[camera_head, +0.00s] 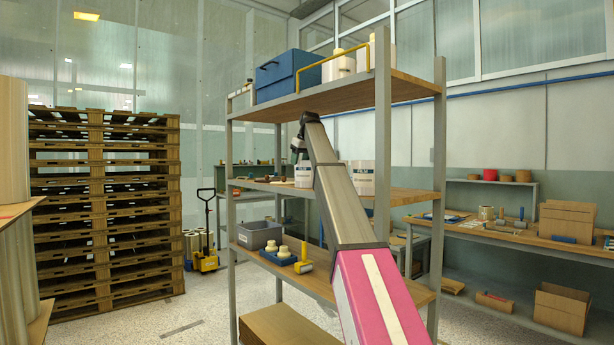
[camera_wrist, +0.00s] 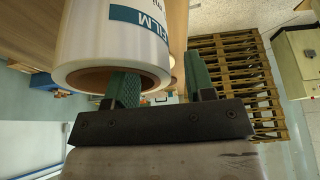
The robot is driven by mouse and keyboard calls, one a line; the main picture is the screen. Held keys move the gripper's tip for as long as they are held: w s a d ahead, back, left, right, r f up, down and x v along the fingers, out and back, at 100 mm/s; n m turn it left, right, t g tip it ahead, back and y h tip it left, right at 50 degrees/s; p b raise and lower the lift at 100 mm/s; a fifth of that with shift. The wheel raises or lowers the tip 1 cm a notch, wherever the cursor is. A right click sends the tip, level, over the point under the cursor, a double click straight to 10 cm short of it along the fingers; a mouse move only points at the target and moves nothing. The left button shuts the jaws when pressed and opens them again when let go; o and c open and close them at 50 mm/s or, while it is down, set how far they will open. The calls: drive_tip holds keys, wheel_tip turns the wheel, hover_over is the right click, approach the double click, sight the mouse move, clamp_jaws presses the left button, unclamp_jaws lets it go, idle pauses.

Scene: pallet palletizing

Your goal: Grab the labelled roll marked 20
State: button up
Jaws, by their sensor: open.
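Two white rolls with teal FILM labels stand on the middle shelf in the head view, a left one (camera_head: 304,175) and a right one (camera_head: 363,179), partly behind my arm. The number 20 cannot be read on either. My gripper (camera_head: 297,150) is small there, just above and beside the left roll. In the wrist view a FILM roll (camera_wrist: 95,35) is close, its brown core end facing my gripper (camera_wrist: 160,72). The green fingers are apart. One overlaps the core opening and the other is right of the roll; whether either touches cannot be told.
The metal rack's post (camera_head: 382,130) and upper shelf (camera_head: 340,97) are close around my arm. A blue box (camera_head: 283,77) sits on top. A grey bin (camera_head: 259,235) is on the lower shelf. Stacked pallets (camera_head: 105,210) stand left, a workbench (camera_head: 540,238) right.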

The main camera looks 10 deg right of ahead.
drive_tip(key=shift+w+a+f, duration=0.15)
drive_tip(key=shift+w+f, duration=0.05)
drive_tip(key=shift+f, duration=0.35)
clamp_jaws()
drive_tip(key=shift+r, duration=0.1)
